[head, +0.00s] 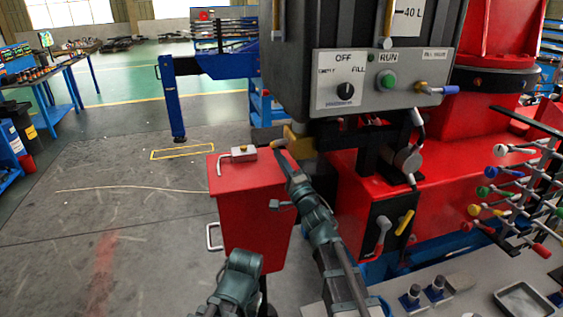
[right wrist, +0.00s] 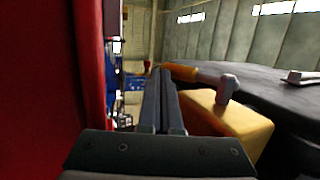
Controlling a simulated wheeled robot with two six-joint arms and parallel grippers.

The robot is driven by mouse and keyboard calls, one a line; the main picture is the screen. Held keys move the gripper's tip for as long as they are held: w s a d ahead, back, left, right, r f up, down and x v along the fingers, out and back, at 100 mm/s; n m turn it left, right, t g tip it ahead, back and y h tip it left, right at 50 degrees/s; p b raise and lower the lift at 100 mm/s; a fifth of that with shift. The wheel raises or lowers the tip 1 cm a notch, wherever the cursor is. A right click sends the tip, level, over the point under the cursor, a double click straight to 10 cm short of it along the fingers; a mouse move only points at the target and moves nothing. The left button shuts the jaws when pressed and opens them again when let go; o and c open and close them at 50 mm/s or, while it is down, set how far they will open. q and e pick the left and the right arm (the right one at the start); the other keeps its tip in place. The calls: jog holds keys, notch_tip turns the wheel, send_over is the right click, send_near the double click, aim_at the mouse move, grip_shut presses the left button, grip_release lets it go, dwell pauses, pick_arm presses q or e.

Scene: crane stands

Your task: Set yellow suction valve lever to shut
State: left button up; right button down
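The yellow valve body (head: 300,143) sits under the grey tank, and its lever has an orange-yellow grip (head: 279,143) pointing left. In the right wrist view the lever grip (right wrist: 181,73) and yellow body (right wrist: 232,124) lie just right of my fingers. My right gripper (head: 282,158) is just below the grip in the head view. In the right wrist view its fingers (right wrist: 163,75) are together with nothing between them. I cannot tell whether they touch the lever. My left gripper is not in view.
A red box (head: 250,200) with a small valve fitting (head: 243,153) on top stands beside my right gripper. The tank's control panel (head: 385,82) is above. A black plate with a yellow lever (head: 404,222) and a red-handled lever (head: 383,228) is lower right.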

jog(key=shift+w+a+f+y+b, duration=0.1)
jog(key=shift+w+f+y+b, duration=0.15)
jog(key=shift+w+b, duration=0.3)
jog(key=shift+w+r+t+y+b, duration=0.1)
jog(key=shift+r+t+y+b, duration=0.15)
jog(key=shift+t+b, duration=0.2)
jog(key=shift+w+r+p, duration=0.2)
jog(key=shift+r+p, duration=0.25)
jog(key=shift+r, duration=0.2)
jog(key=shift+w+a+r+p, duration=0.15)
jog(key=shift+w+r+p, duration=0.1)
jog(key=shift+w+p, duration=0.05)
jog(key=shift+w, duration=0.1)
